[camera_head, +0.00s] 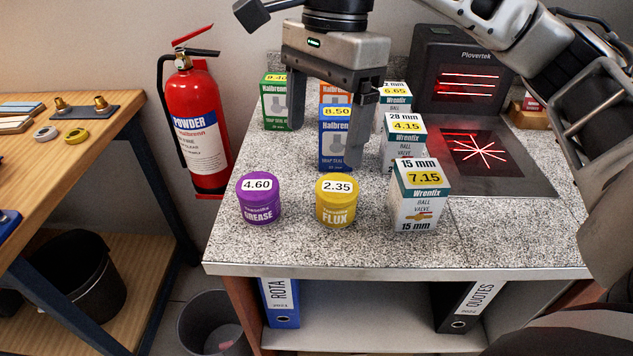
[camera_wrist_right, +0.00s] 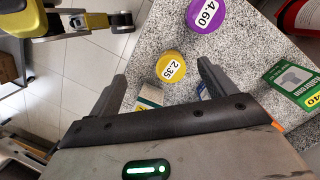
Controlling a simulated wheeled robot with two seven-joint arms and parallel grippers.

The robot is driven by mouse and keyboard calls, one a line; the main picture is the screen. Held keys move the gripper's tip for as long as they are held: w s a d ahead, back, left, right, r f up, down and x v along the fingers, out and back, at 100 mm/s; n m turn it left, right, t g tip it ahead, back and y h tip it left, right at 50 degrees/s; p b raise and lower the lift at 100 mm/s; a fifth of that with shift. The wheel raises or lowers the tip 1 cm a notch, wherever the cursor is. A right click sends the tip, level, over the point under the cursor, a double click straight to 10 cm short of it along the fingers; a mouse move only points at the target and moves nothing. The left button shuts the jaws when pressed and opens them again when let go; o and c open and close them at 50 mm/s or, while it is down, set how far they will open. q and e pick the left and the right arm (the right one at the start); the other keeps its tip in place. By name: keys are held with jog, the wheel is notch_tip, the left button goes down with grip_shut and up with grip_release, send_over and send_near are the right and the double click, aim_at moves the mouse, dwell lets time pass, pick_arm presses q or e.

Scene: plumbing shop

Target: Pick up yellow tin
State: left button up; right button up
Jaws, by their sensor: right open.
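The yellow tin (camera_head: 337,203) is a round tub of flux with a 2.35 label on its lid. It stands upright on the speckled counter (camera_head: 300,245), between a purple grease tin (camera_head: 259,200) and a white valve box (camera_head: 417,196). My right gripper (camera_head: 322,135) hangs above the counter behind the yellow tin, open and empty, with its fingers over the rows of boxes. In the right wrist view the yellow tin (camera_wrist_right: 171,67) shows beyond and between the two spread fingers. My left gripper is not seen in the head view.
Blue (camera_head: 335,140) and green (camera_head: 275,102) boxes stand behind the tins, and more valve boxes (camera_head: 403,135) stand in a row at right. A black scanner (camera_head: 470,85) stands at the back right. A fire extinguisher (camera_head: 196,125) hangs left. The counter's front strip is clear.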

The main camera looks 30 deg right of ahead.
aim_at(337, 187)
jog(key=shift+t+h, duration=0.4)
jog(key=shift+h, duration=0.4)
jog(key=d+f, duration=0.1)
jog(key=f, duration=0.1)
jog(key=d+f+b, duration=0.1)
jog(key=f, duration=0.2)
jog(key=w+d+f+b, duration=0.1)
jog(key=f, duration=0.2)
jog(key=shift+w+d+f, duration=0.1)
jog(key=shift+d+f, duration=0.1)
jog(key=shift+f, duration=0.05)
jog(key=shift+a+f, duration=0.1)
jog(key=shift+f, duration=2.75)
jog(key=c, duration=1.1)
